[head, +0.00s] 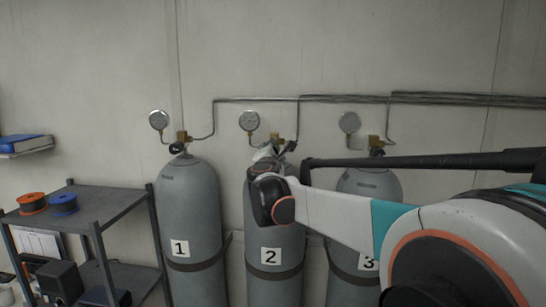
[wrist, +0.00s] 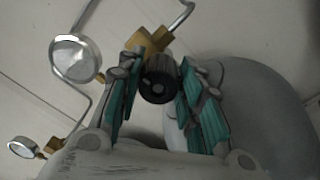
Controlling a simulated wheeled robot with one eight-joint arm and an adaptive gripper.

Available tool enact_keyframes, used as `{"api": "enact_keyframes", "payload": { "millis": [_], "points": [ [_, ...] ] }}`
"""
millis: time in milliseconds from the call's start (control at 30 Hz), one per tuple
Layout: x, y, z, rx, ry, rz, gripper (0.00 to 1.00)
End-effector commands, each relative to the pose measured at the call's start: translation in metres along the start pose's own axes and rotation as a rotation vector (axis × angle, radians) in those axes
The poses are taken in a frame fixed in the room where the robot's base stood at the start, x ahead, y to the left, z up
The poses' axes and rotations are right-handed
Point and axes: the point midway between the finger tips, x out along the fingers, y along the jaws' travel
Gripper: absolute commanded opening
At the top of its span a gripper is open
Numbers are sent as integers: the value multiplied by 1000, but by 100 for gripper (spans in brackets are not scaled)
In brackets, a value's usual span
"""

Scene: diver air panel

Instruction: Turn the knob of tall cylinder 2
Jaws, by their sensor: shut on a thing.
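Tall cylinder 2 (head: 262,220) is a grey gas bottle with a white "2" label, standing against the wall in the middle of the head view. Its black round knob (wrist: 158,84) sits on a brass valve (wrist: 154,42) in the wrist view. My gripper (wrist: 156,82) has its two teal-padded fingers on either side of the knob, shut on it. In the head view my gripper (head: 266,153) is at the top of cylinder 2, and my wrist hides most of the knob and the bottle's shoulder.
Cylinder 1 (head: 188,215) stands to the left and cylinder 3 (head: 362,188) to the right, partly behind my arm. Round gauges, such as the one above cylinder 2 (head: 249,121), and thin pipes line the wall. A dark shelf (head: 105,208) with spools stands at the left.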

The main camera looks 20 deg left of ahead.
Motion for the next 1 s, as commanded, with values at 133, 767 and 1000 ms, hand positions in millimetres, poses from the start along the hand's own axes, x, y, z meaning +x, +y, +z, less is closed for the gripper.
{"api": "enact_keyframes", "payload": {
  "millis": [133, 767, 1000],
  "points": [
    [0, -1, -1, 139, -5, 0, 10],
    [0, -2, -2, 738, -28, -2, 10],
    [0, -2, -2, 966, -38, -2, 10]
  ]
}}
